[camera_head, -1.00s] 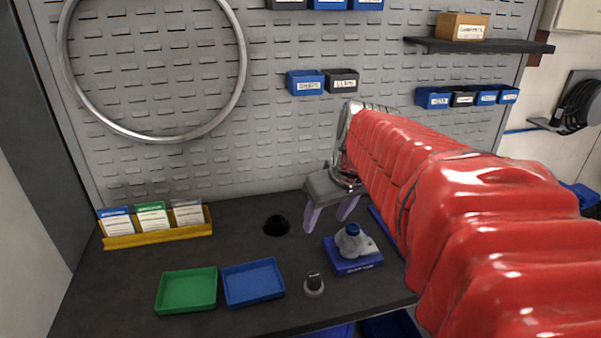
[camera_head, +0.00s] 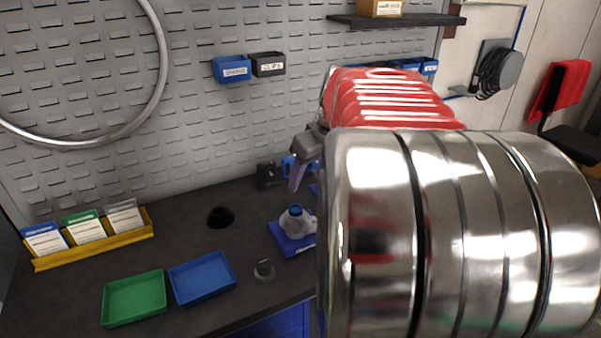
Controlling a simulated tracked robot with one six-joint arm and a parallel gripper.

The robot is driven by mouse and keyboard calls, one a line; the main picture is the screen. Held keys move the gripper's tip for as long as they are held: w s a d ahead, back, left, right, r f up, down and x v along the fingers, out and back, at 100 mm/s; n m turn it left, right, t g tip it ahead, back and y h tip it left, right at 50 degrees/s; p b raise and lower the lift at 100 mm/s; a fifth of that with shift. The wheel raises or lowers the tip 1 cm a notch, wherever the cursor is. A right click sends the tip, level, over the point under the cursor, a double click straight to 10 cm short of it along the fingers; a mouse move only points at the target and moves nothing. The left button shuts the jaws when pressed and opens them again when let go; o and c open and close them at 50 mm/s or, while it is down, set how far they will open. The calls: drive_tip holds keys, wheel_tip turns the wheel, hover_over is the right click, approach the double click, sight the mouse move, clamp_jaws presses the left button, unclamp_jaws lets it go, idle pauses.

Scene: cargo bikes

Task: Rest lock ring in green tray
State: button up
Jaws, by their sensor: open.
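The green tray (camera_head: 134,302) lies empty on the dark bench at the lower left. I cannot tell for sure which thing is the lock ring. A small grey round piece with a dark top (camera_head: 264,269) stands on the bench right of the blue tray. A dark round piece or opening (camera_head: 220,217) is farther back. My gripper (camera_head: 305,172) is open, above the bench near the blue stand with a white bottle. One finger shows; the rest is hidden behind my arm. I see nothing between the fingers.
An empty blue tray (camera_head: 203,280) sits beside the green one. A blue stand (camera_head: 291,243) holds a white bottle (camera_head: 297,222) with a blue cap. A yellow card holder (camera_head: 95,248) is at the left. Small bins (camera_head: 231,69) hang on the pegboard. My arm hides the bench's right side.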

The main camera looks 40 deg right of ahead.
sight(295, 207)
drive_tip(key=x, duration=1.3)
drive_tip(key=shift+f, duration=0.15)
drive_tip(key=shift+c, duration=0.3)
drive_tip(key=shift+a, duration=0.1)
drive_tip(key=c, duration=0.7)
drive_tip(key=o, duration=0.8)
drive_tip(key=shift+c, duration=0.2)
drive_tip(key=shift+s, duration=0.1)
drive_tip(key=v, duration=1.3)
drive_tip(key=shift+r, duration=0.45)
